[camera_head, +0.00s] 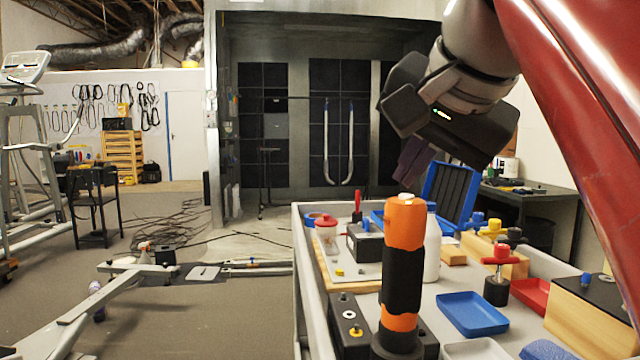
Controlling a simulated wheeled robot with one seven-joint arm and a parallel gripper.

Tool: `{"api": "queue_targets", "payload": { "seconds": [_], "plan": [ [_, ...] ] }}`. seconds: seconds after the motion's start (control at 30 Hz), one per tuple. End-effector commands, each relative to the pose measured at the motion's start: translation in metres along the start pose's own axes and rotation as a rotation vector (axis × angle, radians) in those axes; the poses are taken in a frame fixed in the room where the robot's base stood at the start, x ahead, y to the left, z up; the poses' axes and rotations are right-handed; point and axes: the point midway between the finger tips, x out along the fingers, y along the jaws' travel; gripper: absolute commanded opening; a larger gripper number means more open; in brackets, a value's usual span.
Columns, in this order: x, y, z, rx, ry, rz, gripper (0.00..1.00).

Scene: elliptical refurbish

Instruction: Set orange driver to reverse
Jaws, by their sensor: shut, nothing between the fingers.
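The orange driver (403,270) stands upright near the front of the workbench cart, with orange and black bands along its body. Its lower end is near the bottom of the picture, by a black block. Any direction switch on it is too small to make out. My gripper (438,112) is high at the upper right, above and apart from the driver. It is dark, with a small green light on its housing. It is shut and empty, though its fingertips are hard to make out.
The grey cart (312,262) is crowded with a white bottle (432,245), a red-lidded jar (326,238), a blue tray (473,312) and an open blue case (447,197). A wooden block (590,325) stands at the right. Open floor lies left of the cart.

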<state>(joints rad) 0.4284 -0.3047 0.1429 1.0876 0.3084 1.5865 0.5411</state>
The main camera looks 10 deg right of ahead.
Motion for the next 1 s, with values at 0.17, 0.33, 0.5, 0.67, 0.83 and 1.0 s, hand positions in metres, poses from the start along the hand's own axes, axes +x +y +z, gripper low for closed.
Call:
{"api": "queue_targets", "payload": {
  "seconds": [0.17, 0.33, 0.5, 0.67, 0.83, 1.0],
  "plan": [
    [-0.004, -0.003, -0.003, 0.000, 0.000, 0.000, 0.00],
    [-0.004, -0.003, -0.003, 0.000, 0.001, 0.000, 0.00],
    [-0.011, -0.008, -0.008, 0.000, 0.001, -0.001, 0.00],
    [-0.021, -0.016, -0.016, -0.002, 0.002, -0.002, 0.00],
    [-0.032, -0.024, -0.024, -0.002, 0.002, -0.002, 0.00],
    [-0.042, -0.032, -0.032, -0.002, 0.002, -0.002, 0.00]
  ]
}}
